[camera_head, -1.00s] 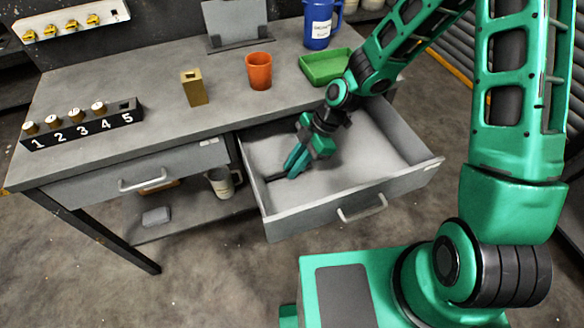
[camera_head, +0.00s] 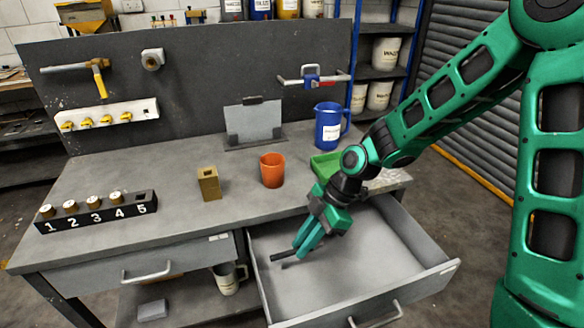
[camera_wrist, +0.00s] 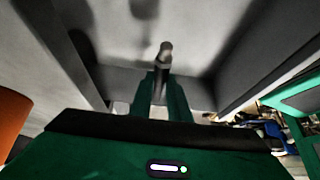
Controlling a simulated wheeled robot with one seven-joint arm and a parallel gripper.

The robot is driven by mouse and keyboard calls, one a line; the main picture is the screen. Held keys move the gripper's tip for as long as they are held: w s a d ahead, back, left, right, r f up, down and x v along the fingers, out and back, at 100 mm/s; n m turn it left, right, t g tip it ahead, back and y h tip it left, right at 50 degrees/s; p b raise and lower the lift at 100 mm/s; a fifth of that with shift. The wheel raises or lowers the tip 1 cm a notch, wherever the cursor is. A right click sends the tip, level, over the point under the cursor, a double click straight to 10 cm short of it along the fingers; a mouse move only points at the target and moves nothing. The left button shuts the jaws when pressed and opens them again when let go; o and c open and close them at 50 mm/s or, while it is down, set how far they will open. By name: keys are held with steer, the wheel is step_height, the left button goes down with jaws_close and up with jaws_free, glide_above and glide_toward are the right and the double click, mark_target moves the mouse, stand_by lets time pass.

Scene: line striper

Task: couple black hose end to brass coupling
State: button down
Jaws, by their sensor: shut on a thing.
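My gripper (camera_head: 304,247) reaches down into the open drawer (camera_head: 352,287) and is shut on a short dark rod, which looks like the black hose end (camera_head: 284,257). The rod sticks out to the left of the fingertips, with a dark shadow under it. In the wrist view the rod (camera_wrist: 165,52) stands between the fingers (camera_wrist: 160,88), its rounded end pointing away. A brass-coloured upright block (camera_head: 209,184) with a dark opening in its top stands on the bench, left of the orange cup; it looks like the brass coupling. My gripper is apart from it, lower and to the right.
The orange cup (camera_head: 272,170), green tray (camera_head: 327,165) and blue jug (camera_head: 327,127) stand on the bench (camera_head: 170,222) near my arm. A numbered black rack (camera_head: 100,212) with several knobs is at left. The drawer's walls surround my gripper.

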steer(key=w+d+f+m+t, duration=0.1)
steer(key=w+d+f+m, duration=0.1)
steer(key=d+m, duration=0.1)
steer(key=w+d+f+m+t, duration=0.2)
steer(key=w+d+m, duration=0.1)
steer(key=m, duration=0.1)
steer(key=w+d+f+m+t+h, duration=0.1)
steer(key=w+d+f+m+t, duration=0.1)
steer(key=d+m, duration=0.1)
steer(key=shift+w+d, duration=0.3)
steer(key=shift+w, duration=0.05)
steer(key=w+d+m+t+h, duration=0.1)
steer(key=d+m, duration=0.2)
steer(key=d, duration=0.1)
steer(key=w+d+f+m+h, duration=0.1)
steer(key=w+d+m+h, duration=0.1)
steer(key=d+m, duration=0.2)
steer(key=w+d+f+m+t+h, duration=0.1)
steer(key=w+d+m, duration=0.1)
steer(key=d, duration=0.3)
steer(key=shift+w+d+f+m+t, duration=0.25)
steer(key=shift+d+m+t, duration=0.1)
steer(key=shift+m, duration=0.35)
steer(key=shift+d+m+h, duration=0.4)
steer(key=shift+d, duration=0.25)
